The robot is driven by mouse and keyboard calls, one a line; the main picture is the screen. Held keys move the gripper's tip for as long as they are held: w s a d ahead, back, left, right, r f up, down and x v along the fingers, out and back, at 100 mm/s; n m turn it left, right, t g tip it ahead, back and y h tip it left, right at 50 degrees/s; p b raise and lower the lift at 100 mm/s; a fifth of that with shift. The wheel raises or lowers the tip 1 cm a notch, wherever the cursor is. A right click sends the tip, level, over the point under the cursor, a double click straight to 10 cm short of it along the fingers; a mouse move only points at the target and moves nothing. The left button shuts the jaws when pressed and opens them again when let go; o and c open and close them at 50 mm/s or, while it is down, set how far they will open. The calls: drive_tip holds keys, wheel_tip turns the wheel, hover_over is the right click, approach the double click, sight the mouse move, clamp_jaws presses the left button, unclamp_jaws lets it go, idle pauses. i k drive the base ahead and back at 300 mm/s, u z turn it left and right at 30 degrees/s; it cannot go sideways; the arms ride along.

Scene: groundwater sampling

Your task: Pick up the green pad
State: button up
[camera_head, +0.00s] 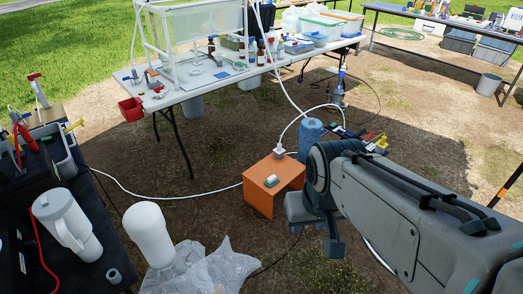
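An orange stool (289,199) stands on the ground in the middle of the head view. On its top lies a small pale object with green on it (271,181). It may be the green pad, but it is too small to be sure. My arm reaches in from the right, and my gripper (318,228) hangs just right of the stool, pointing down. It looks apart from the small object. Its fingers are partly hidden by my wrist, so I cannot tell their opening.
A white plug-like piece (279,152) with a hose sits at the stool's back edge. A blue cylinder (310,133) stands behind. A white folding table (205,85) is at the back. Clear plastic sheeting (205,268) and a white container (148,235) are front left. Hoses cross the ground.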

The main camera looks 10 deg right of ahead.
sight(271, 181)
drive_tip(key=i, duration=1.95)
drive_tip(key=z, duration=3.3)
drive_tip(key=k, duration=0.5)
drive_tip(key=u, duration=2.15)
drive_tip(key=i, duration=0.5)
drive_tip(key=z, duration=0.1)
